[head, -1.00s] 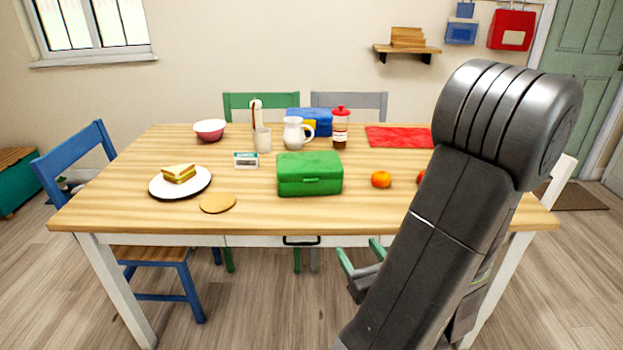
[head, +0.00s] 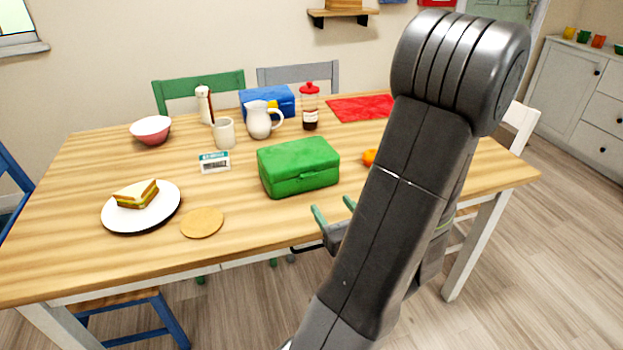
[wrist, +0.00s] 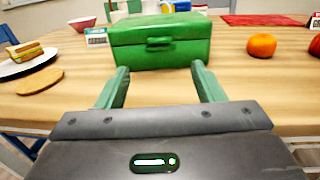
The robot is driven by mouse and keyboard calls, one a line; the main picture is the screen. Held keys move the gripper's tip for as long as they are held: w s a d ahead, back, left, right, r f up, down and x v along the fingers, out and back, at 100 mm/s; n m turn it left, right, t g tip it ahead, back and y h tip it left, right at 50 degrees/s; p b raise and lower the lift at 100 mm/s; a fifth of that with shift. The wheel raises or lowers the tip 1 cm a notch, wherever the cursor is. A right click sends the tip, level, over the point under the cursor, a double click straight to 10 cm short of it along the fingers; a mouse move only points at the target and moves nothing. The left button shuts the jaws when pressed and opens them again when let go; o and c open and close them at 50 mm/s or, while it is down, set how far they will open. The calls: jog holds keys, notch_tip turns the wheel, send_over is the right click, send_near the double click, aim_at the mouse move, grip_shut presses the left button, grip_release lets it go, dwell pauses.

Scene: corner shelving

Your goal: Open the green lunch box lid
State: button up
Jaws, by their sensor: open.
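The green lunch box (head: 299,168) stands on the wooden table near its front edge, with its lid closed. In the wrist view the lunch box (wrist: 161,50) is straight ahead, with its front latch or handle (wrist: 160,43) facing me. My gripper (head: 334,217) has green fingers and is in front of the table edge, just short of the box in the head view. In the wrist view my gripper (wrist: 161,80) is open and empty, its two fingers apart below the box front. My arm hides part of the table's right side in the head view.
A white plate with a sandwich (head: 138,196) and a round tan disc (head: 202,222) lie left of the box. A small digital clock (head: 215,162), mug (head: 224,133) and white pitcher (head: 262,120) stand behind. An orange (wrist: 261,45) is to the right.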

aim_at(310, 176)
jog(key=x, duration=1.1)
jog(key=shift+w+a, duration=0.15)
jog(key=shift+w, duration=0.2)
